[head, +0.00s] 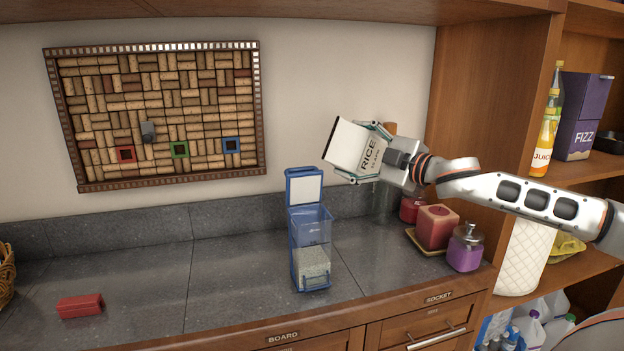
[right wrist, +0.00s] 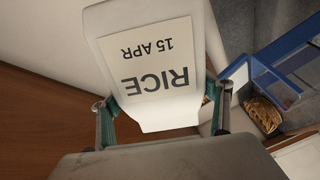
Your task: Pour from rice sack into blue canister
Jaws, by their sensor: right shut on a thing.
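The white rice sack (head: 349,146), labelled RICE, is held tilted in the air by my right gripper (head: 366,152), up and to the right of the canister. In the right wrist view the sack (right wrist: 155,75) sits between the two fingers (right wrist: 165,115), its label upside down. The blue canister (head: 311,240) stands upright on the grey counter, clear-walled, with its lid (head: 304,187) flipped up. Pale grains (head: 313,264) fill its lower part. The canister's blue edge also shows at the right of the right wrist view (right wrist: 285,65). My left gripper is not in view.
Red jars (head: 437,228) and a purple jar (head: 466,248) stand right of the canister. A red block (head: 80,306) lies at the left on the counter (head: 150,275). A cork board (head: 160,115) hangs behind. A wooden shelf (head: 545,185) with bottles and boxes stands at the right.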

